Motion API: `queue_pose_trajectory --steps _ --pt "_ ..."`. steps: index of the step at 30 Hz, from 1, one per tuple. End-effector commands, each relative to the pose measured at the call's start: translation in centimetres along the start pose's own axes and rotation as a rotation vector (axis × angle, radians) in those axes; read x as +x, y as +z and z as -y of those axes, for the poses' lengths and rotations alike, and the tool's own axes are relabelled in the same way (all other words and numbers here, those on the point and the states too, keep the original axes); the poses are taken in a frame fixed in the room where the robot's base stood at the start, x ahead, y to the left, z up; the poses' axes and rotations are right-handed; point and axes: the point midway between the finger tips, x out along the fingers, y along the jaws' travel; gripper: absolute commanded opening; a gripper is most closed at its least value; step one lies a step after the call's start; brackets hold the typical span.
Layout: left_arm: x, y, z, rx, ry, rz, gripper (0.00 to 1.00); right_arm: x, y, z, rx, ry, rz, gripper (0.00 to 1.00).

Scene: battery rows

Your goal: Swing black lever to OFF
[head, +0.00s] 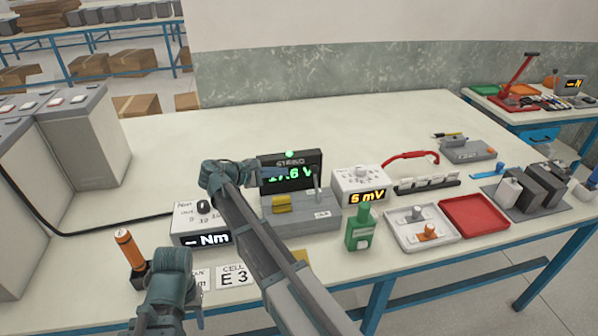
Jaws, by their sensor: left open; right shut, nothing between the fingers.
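The switch unit has a grey base (300,218) with a yellow block (282,203) on its left. A thin dark lever (317,183) stands about upright at its right end. Behind it a black display (306,160) reads 17.6 V, partly covered, with a green lamp lit on top. My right gripper (284,173) is shut and empty, pointing right in front of the display, left of the lever. Contact cannot be seen. My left gripper (170,322) is open at the bottom left edge, away from the unit and partly cut off.
A torque meter (200,222) and an orange-handled tool (129,248) stand at left. A white meter (359,184) reading 5 mV, a green tool (360,228), a white tray (399,243) and a red tray (474,215) are at right. The table behind the unit is clear.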

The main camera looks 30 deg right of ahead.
Motion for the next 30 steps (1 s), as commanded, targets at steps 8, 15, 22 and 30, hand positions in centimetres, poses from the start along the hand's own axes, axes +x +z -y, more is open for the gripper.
queue_pose_trajectory --steps 8,15,22,30 --pt "1.9 -0.1 -0.2 0.000 0.000 0.000 0.50 4.3 -0.2 0.3 0.001 -0.002 0.001 0.00" --pt "3.1 -0.2 -0.3 0.000 0.000 0.000 0.50 8.0 -0.2 0.2 0.001 -0.002 0.000 0.00" --pt "3.6 -0.2 -0.3 0.000 0.000 0.000 0.50 9.6 -0.1 0.1 0.000 -0.001 -0.001 0.00" --pt "3.5 -0.2 -0.3 0.000 0.000 0.000 0.50 9.8 0.0 0.0 0.000 -0.001 -0.001 0.00"
